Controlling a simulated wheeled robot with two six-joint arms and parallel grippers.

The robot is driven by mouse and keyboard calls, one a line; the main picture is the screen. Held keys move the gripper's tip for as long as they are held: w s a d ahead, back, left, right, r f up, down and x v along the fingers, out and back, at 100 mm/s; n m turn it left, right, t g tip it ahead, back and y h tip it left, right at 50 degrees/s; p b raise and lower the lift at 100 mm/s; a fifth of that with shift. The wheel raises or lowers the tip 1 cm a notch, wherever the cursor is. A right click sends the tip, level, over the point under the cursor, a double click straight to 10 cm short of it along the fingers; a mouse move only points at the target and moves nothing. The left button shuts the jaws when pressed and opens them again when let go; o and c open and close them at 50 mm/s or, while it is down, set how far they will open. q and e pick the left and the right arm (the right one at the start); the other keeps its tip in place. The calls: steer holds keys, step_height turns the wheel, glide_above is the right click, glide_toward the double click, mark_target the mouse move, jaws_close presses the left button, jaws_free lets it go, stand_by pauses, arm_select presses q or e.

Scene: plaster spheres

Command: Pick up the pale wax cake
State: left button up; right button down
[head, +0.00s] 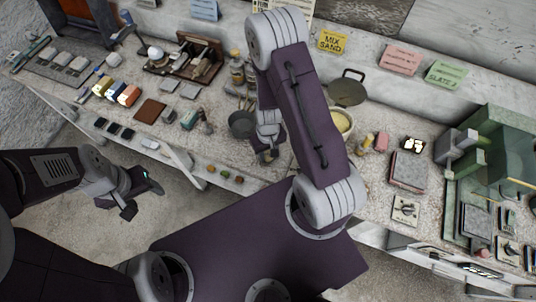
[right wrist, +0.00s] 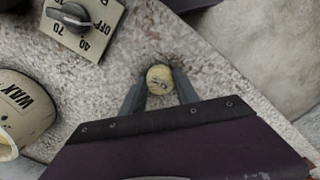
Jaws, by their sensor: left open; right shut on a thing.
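The pale wax cake (right wrist: 160,79) is a small, round, pale yellow piece with a marking on its top, in the right wrist view. My right gripper (right wrist: 160,88) is shut on it, with one grey finger on each side. Whether the cake touches the bench top or hangs just above it I cannot tell. In the head view my right gripper (head: 266,154) is by the bench's front edge, and the cake cannot be made out there. My left gripper (head: 136,190) is open and empty, out in front of the bench.
A cream tub marked WAX (right wrist: 22,108) and a dial plate (right wrist: 84,18) stand close to the right gripper. A dark pot (head: 242,125) is beside it in the head view. A green machine (head: 495,150) stands at the right.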

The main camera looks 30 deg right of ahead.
mark_target(268, 154)
steer(key=shift+r, duration=0.1)
step_height(268, 154, up, 5)
steer(key=p, duration=0.5)
steer(key=shift+s+d+f+b, duration=0.25)
steer(key=shift+s+d+b, duration=0.35)
steer(key=shift+b, duration=0.4)
steer(key=s+d+r+p, duration=0.6)
steer(key=s+p, duration=0.2)
steer(key=p, duration=0.1)
steer(key=shift+r+p, duration=0.2)
steer(key=shift+p, duration=0.2)
